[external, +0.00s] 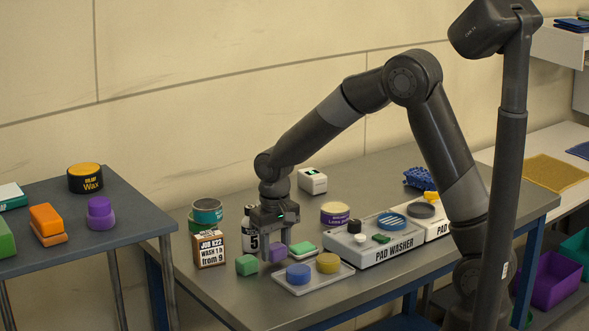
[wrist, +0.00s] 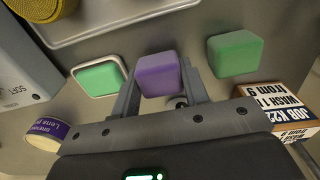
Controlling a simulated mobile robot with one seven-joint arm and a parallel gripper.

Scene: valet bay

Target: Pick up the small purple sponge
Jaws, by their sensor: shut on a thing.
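The small purple sponge (external: 277,253) is a block between the two fingers of my gripper (external: 277,245), low over the grey table (external: 225,292). In the wrist view the purple sponge (wrist: 158,74) sits between the fingertips of my gripper (wrist: 160,85), which is shut on it. I cannot tell whether the sponge touches the table. A larger purple piece (external: 100,213) stands on the left table.
A green block (external: 246,265) is close on the left, a green sponge with a pale base (external: 303,249) close on the right. A tray (external: 312,282) with blue and yellow round pads lies in front. A JOB K22 box (external: 209,250), bottles and the pad washer (external: 372,250) stand around.

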